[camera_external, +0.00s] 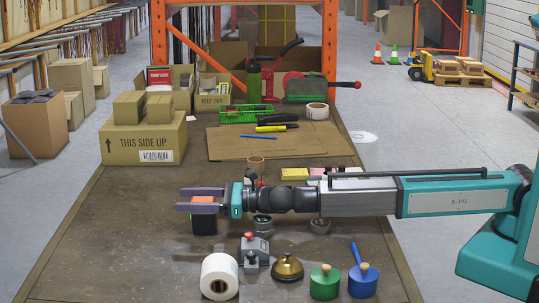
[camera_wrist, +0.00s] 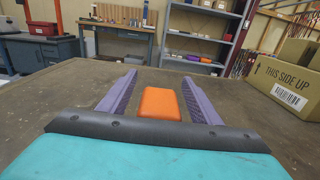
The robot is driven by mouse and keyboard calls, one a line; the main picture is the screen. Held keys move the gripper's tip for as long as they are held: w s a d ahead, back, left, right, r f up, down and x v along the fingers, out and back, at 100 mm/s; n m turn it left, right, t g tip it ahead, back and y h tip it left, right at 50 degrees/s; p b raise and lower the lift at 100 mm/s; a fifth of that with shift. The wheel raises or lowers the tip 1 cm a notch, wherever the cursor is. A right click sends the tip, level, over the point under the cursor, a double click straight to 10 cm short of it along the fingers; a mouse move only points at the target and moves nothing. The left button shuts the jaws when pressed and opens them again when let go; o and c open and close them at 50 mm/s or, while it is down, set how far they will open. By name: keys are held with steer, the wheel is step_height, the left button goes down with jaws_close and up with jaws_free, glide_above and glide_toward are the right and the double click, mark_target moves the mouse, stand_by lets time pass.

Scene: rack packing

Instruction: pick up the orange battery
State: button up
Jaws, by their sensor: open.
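The orange battery (camera_wrist: 160,103) stands on the brown table, with its orange top showing in the wrist view. In the external view the battery (camera_external: 204,222) shows a dark front below the gripper. My gripper (camera_wrist: 163,78) is open, with one purple finger on each side of the battery top and a visible gap to both. In the external view my gripper (camera_external: 182,200) points left, at the height of the battery's upper part. The fingers hide part of the battery there. I cannot tell how far down the fingers reach along it.
A tape roll (camera_external: 219,277), a grey device with a red button (camera_external: 254,251), a brass bell (camera_external: 287,266), a green pot (camera_external: 324,281) and a blue pot (camera_external: 362,280) stand along the front. Cartons (camera_external: 143,138) stand at the back left. The table's left front (camera_external: 110,240) is clear.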

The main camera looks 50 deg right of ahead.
steer(key=shift+a, duration=0.1)
stand_by(0.5)
jaws_close()
steer(key=shift+r, duration=0.15)
step_height(320, 180, up, 10)
steer(key=p, duration=0.8)
steer(key=shift+p, duration=0.3)
stand_by(0.6)
